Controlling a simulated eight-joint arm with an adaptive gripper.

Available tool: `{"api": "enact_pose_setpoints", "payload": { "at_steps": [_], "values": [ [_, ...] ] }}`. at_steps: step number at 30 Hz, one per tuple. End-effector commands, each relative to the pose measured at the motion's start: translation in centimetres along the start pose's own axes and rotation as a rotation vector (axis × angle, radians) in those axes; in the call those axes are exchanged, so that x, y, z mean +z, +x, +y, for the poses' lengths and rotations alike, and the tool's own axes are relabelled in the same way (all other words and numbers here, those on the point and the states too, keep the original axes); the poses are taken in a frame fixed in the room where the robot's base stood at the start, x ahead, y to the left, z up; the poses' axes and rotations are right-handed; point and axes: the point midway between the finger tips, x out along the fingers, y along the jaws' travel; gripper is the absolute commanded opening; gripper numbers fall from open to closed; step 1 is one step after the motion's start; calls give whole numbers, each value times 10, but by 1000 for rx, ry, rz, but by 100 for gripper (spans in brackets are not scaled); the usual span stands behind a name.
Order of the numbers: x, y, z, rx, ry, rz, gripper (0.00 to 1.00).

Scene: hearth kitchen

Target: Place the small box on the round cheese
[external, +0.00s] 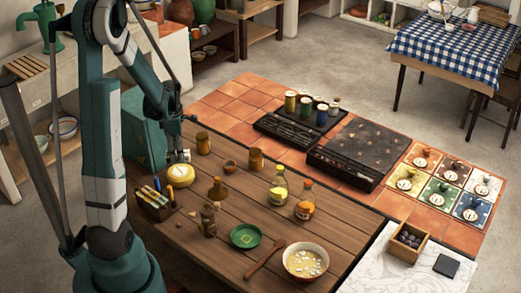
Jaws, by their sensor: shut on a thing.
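The round yellow cheese (180,176) lies on the wooden counter, to the right of a teal box. My gripper (178,155) is directly above the cheese, pointing down, its fingers close over the cheese's top. It is shut on a small pale thing (185,156), which looks like the small box. The box is mostly hidden by the fingers and tiny in this view. I cannot tell whether it touches the cheese or hangs just above it.
The teal box (143,145) stands close on the left. A wooden caddy (154,203) with upright tools is in front. Brown jars (203,143), a brown flask (218,190) and bottles (279,189) stand to the right.

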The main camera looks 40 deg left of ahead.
Motion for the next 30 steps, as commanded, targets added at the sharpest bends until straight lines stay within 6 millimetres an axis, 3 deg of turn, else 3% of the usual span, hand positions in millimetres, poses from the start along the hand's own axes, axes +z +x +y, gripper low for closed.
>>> {"api": "enact_pose_setpoints", "payload": {
  "at_steps": [6, 20, 30],
  "values": [
    [0, 17, 0, 0, 0, 0, 18],
    [0, 20, 0, 0, 0, 0, 18],
    [0, 50, 1, 0, 0, 0, 18]
  ]
}}
